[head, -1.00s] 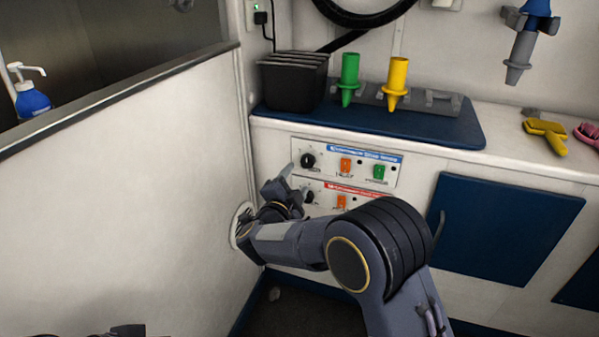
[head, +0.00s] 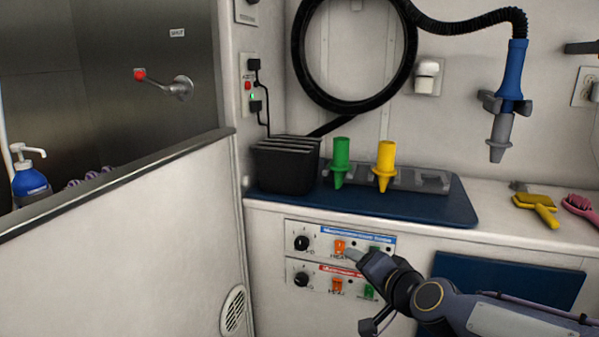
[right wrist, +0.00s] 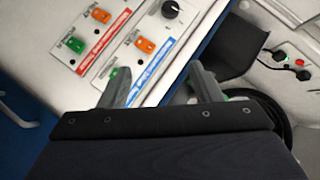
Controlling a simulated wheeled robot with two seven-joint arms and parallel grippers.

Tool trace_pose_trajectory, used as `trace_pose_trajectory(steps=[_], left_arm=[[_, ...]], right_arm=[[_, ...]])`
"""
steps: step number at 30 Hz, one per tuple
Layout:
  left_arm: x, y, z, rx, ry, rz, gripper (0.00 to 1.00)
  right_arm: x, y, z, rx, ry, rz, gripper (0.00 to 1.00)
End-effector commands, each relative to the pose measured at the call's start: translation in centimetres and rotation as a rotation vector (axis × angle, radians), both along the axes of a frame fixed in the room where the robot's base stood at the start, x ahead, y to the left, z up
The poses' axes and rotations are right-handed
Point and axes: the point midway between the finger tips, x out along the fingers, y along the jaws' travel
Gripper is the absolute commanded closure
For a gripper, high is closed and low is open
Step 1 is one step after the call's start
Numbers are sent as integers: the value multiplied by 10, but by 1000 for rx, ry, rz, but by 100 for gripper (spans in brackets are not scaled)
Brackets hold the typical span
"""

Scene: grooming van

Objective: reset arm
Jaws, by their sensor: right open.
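My right gripper (head: 355,257) is in front of the control panels, and its arm comes in from the right. In the right wrist view its two fingers (right wrist: 156,72) stand apart with nothing between them. The blue-labelled upper panel (head: 318,242) and the red-labelled lower panel (head: 316,277) have black knobs and orange and green switches. The gripper and arm cover part of their right side. I cannot tell whether the gripper touches a panel. My left gripper is not in view.
Above the panels, a blue mat (head: 455,212) carries a black bin (head: 285,170), a green nozzle (head: 341,160) and a yellow nozzle (head: 386,165). A blue-handled dryer nozzle (head: 511,90) hangs at right. A white partition (head: 130,250) stands at left. Brushes (head: 537,208) lie on the counter.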

Motion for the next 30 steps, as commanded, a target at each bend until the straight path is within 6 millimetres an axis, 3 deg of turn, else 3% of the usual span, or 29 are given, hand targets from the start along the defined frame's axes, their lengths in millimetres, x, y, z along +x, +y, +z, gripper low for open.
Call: trace_pose_trajectory(steps=[1, 6, 12, 18, 20, 21, 30], left_arm=[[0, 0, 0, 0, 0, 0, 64], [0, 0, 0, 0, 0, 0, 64], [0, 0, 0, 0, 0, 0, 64], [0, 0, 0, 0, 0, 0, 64], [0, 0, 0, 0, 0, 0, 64], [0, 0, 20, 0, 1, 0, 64], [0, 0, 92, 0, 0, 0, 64]], right_arm=[[-32, -17, 0, -33, 26, 49, 42], [-132, -46, -29, -184, 154, 214, 42], [-215, -64, -68, -322, 292, 312, 42], [-279, -77, -104, -426, 425, 363, 42], [-297, -81, -114, -453, 466, 373, 42], [-295, -80, -93, -451, 466, 378, 42], [-293, -79, -20, -447, 462, 379, 42]])
